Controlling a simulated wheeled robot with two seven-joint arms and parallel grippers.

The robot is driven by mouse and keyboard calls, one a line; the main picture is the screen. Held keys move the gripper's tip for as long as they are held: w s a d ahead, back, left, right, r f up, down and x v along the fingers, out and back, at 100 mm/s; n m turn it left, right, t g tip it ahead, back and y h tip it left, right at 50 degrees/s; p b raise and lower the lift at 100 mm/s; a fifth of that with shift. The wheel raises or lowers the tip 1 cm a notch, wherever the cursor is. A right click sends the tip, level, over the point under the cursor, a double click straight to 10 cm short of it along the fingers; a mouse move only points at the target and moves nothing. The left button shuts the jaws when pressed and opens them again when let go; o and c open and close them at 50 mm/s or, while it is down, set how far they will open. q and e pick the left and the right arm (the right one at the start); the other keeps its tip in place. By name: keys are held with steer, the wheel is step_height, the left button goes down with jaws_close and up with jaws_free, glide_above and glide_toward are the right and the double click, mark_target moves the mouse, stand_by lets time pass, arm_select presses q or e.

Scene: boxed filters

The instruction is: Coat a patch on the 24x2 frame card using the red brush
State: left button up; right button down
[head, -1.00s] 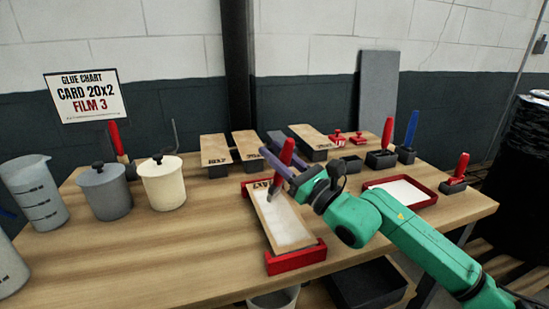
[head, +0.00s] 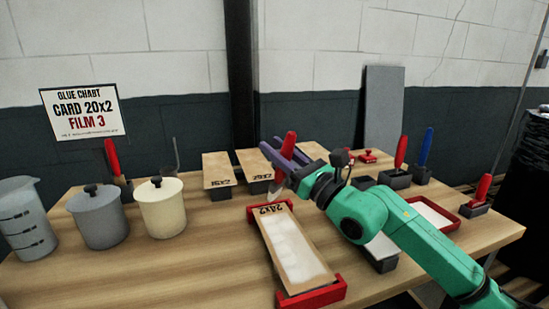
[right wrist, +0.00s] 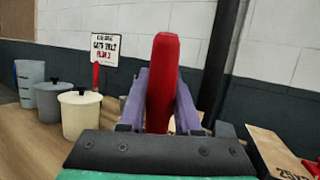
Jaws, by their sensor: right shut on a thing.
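The 24x2 frame card (head: 268,227) lies in a red holder (head: 312,294) near the table's front middle, its label at the far end. A white coated patch (head: 292,252) covers much of its middle. My right gripper (head: 282,158) is shut on the red brush (head: 289,145), which is tilted, its head (head: 277,183) above the card's far end and seemingly clear of it. In the right wrist view the red handle (right wrist: 162,82) stands between the purple fingers (right wrist: 160,110); the brush head is hidden there. My left gripper is out of view.
A glue chart (head: 88,110) reads card 20x2, film 3. Grey (head: 98,215) and cream (head: 162,205) lidded pots and a beaker (head: 28,220) stand left. Other cards (head: 218,168) lie behind. A red tray (head: 432,213) and more brushes (head: 424,148) are right.

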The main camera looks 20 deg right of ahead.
steer(key=shift+w+r+p, duration=0.2)
steer(key=shift+r+p, duration=0.25)
steer(key=shift+r, duration=0.8)
steer(key=shift+r+p, duration=0.35)
steer(key=shift+r, duration=0.6)
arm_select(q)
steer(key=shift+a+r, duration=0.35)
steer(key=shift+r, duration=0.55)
arm_select(e)
steer(key=d+f+b, duration=0.1)
steer(key=b, duration=0.4)
steer(key=shift+s+d+f+m, duration=0.1)
steer(key=shift+d+f+m, duration=0.25)
steer(key=shift+f+m, duration=0.05)
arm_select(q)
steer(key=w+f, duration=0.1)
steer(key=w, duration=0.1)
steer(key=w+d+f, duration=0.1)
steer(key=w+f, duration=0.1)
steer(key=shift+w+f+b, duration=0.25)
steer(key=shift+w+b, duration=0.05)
arm_select(e)
steer(key=shift+s+d+r, duration=0.1)
steer(key=shift+d+r, duration=0.15)
steer(key=shift+d, duration=0.05)
